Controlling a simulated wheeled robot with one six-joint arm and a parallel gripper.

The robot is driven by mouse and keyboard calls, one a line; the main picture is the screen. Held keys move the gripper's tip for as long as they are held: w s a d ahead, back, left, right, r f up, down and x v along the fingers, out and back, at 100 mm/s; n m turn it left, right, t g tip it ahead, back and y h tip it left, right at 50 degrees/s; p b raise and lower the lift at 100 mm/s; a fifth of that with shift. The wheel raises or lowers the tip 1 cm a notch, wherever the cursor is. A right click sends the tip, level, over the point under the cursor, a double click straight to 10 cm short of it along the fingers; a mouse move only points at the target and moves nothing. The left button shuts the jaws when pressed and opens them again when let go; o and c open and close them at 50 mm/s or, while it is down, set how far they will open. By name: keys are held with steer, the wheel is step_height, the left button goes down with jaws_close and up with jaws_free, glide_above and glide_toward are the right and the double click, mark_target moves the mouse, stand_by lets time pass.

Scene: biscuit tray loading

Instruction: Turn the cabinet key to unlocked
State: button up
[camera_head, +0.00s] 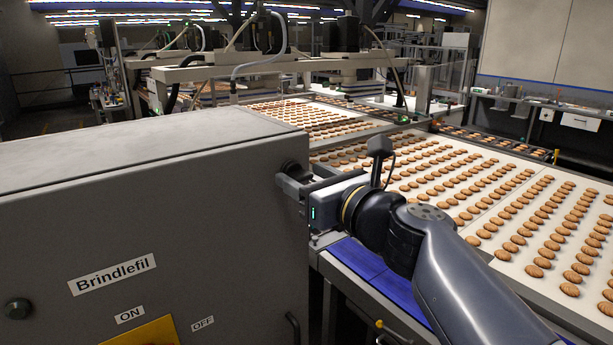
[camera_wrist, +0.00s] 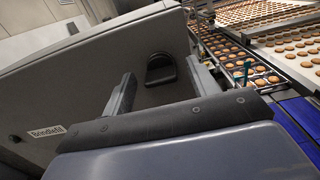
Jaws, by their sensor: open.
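The grey cabinet (camera_head: 150,215), labelled "Brindlefil", fills the left of the head view; it also shows in the wrist view (camera_wrist: 100,70). A dark round fitting (camera_wrist: 160,68), which looks like the lock with its key, sits on the cabinet face in the wrist view. In the head view it shows partly (camera_head: 290,168) at the cabinet's right edge, behind my gripper. My gripper (camera_head: 284,183) is open. In the wrist view its two fingers (camera_wrist: 160,82) stand apart, on either side of the fitting. I cannot tell whether they touch it, or which way the key is turned.
A yellow plate (camera_head: 145,333) between ON and OFF labels and a dark green button (camera_head: 18,308) are on the cabinet front. A conveyor with rows of biscuits (camera_head: 480,195) runs to the right, with a blue edge strip (camera_head: 375,275). Gantry machinery (camera_head: 230,68) stands behind.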

steer(key=shift+w, duration=0.1)
steer(key=shift+c, duration=0.3)
steer(key=c, duration=0.9)
